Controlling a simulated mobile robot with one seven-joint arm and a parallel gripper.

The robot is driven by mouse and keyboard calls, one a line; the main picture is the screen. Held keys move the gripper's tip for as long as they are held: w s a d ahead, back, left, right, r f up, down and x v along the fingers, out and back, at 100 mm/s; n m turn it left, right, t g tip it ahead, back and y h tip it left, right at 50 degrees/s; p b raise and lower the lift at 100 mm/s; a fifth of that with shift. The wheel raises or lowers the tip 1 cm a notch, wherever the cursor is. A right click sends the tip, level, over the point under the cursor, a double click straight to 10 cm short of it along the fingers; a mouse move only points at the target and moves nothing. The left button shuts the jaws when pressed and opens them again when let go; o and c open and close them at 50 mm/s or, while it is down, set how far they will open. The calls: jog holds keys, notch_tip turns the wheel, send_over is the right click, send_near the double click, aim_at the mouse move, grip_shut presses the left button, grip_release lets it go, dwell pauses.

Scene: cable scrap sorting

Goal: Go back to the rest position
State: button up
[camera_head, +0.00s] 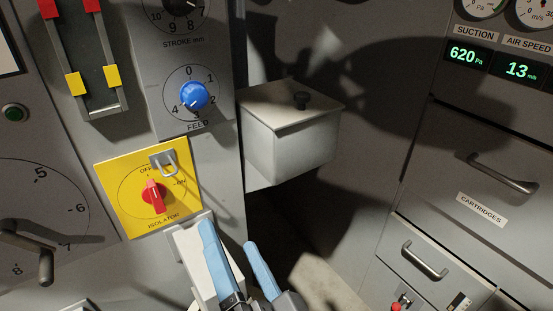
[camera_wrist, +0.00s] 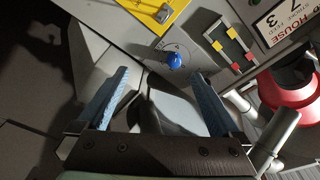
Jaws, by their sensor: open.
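My gripper (camera_head: 233,258) shows at the bottom centre of the head view, its two blue fingers spread apart with nothing between them. It also shows in the wrist view (camera_wrist: 162,95), open and empty, with the blue knob beyond the gap. The yellow isolator plate (camera_head: 112,183) stands above and left of the fingers in the head view. Its red handle (camera_head: 153,196) has a metal padlock or hasp (camera_head: 163,163) above it. The blue feed knob (camera_head: 193,96) sits on a grey dial higher up. The fingers appear apart from the handle and the knob.
A grey lidded box (camera_head: 290,145) juts out right of the panel. Drawers with handles (camera_head: 503,175) stand at the right under lit gauges. A lever (camera_head: 45,262) is on a dial at the lower left. In the wrist view a red round part (camera_wrist: 290,100) stands at the right.

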jog(key=w+d+r+n+t+h, duration=0.1)
jog(key=w+r+n+t+h, duration=0.15)
jog(key=r, duration=0.75)
jog(key=w+d+r+n+t+h, duration=0.1)
jog(key=d+r+n+t, duration=0.15)
jog(key=r, duration=0.65)
jog(key=s+r+t+h+p, duration=0.2)
jog(key=r+p, duration=0.5)
jog(key=r, duration=0.7)
jog(key=s+d+r+n+t+h+p, duration=0.1)
jog(key=r+p, duration=0.6)
jog(key=r, duration=0.7)
jog(key=s+t+h, duration=0.1)
jog(key=s+t, duration=0.1)
jog(key=shift+s+d+r+t+h, duration=0.15)
jog(key=shift+d+r+t+h, duration=0.1)
jog(key=shift+t+h, duration=0.1)
